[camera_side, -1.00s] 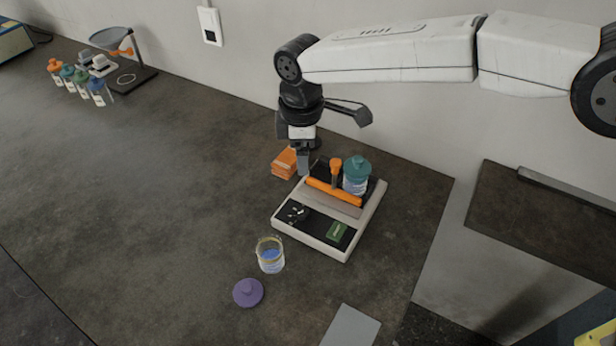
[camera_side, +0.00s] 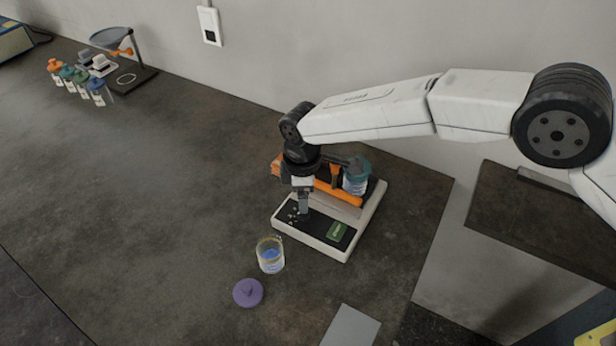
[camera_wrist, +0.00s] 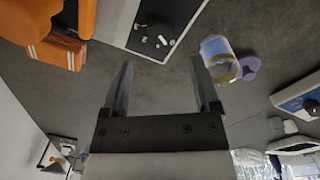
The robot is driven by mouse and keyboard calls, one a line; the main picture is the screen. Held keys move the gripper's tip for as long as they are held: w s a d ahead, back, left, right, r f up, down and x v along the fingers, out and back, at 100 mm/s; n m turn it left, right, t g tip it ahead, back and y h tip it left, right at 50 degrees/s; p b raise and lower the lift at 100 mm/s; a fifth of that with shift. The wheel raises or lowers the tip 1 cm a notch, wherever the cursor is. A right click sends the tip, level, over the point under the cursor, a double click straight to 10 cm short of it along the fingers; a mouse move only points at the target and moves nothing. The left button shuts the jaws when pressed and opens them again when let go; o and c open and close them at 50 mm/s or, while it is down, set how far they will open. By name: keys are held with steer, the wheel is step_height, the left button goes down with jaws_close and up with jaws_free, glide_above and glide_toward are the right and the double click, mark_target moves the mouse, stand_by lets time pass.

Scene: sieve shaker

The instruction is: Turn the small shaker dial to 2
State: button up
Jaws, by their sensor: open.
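The small shaker (camera_side: 362,222) is a pale box with a black front panel and a green display (camera_side: 337,231). Its black dial (camera_side: 292,211) with white marks is at the panel's left, partly hidden by my gripper in the side view. My gripper (camera_side: 304,213) points down over the dial end of the panel, open and empty. In the wrist view the panel (camera_wrist: 150,38) lies ahead of the fingertips (camera_wrist: 161,60), its white marks visible near the top. The dial's setting is too small to read. I cannot tell whether a finger touches the dial.
A teal-capped jar (camera_side: 356,178) sits on the shaker by the orange clamp bar (camera_side: 345,194). A beaker of blue liquid (camera_side: 270,255) and a purple lid (camera_side: 248,292) stand in front. An orange box (camera_wrist: 58,52) is behind.

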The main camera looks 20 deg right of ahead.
steer(key=shift+w+f, duration=0.1)
steer(key=shift+f, duration=3.1)
jaws_close()
